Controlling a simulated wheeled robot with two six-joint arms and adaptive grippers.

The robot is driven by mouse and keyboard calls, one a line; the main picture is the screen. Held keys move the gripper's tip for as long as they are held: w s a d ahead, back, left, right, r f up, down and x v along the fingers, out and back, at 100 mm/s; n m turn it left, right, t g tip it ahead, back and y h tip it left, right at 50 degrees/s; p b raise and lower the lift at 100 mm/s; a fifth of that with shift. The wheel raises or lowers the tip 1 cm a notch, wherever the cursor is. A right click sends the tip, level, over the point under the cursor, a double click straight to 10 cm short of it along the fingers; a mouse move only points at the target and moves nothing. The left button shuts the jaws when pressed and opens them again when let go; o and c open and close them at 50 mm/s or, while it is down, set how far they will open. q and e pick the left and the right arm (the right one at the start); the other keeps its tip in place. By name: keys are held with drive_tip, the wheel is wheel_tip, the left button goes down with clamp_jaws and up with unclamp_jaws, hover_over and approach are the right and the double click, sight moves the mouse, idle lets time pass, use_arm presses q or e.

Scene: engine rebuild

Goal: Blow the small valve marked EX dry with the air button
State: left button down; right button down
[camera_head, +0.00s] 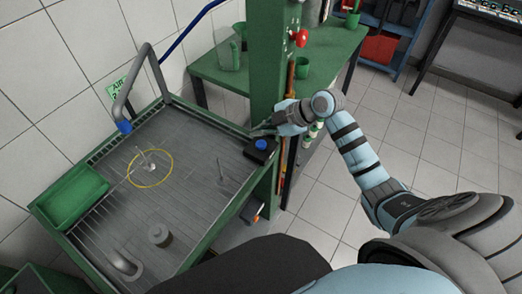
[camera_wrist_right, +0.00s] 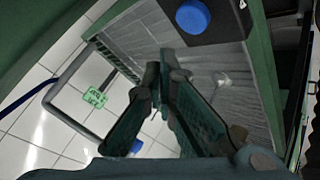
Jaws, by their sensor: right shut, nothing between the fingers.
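A small pale valve (camera_head: 148,164) lies inside a yellow ring (camera_head: 128,172) on the grey bench top; any EX mark is too small to read. A small light shape on the bench also shows in the right wrist view, blurred. The air button (camera_head: 261,145) is a blue round cap on a black box at the bench's right edge; it also shows in the right wrist view (camera_wrist_right: 193,16). My right gripper (camera_head: 262,131) is shut and empty, just behind and above the button, apparently not touching its cap. My left gripper is not in view.
A grey bent pipe (camera_head: 143,66) with a blue end rises at the bench's back left, by a green AIR sign (camera_head: 117,90). A green tray (camera_head: 75,195) is at left. A grey cylinder (camera_head: 160,235) stands at the front. A green post (camera_head: 270,60) rises near my right gripper.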

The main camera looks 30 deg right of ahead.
sight(261, 146)
wheel_tip(261, 146, down, 3)
drive_tip(key=shift+r, duration=0.2)
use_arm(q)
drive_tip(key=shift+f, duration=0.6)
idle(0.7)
use_arm(e)
drive_tip(key=shift+f, duration=0.4)
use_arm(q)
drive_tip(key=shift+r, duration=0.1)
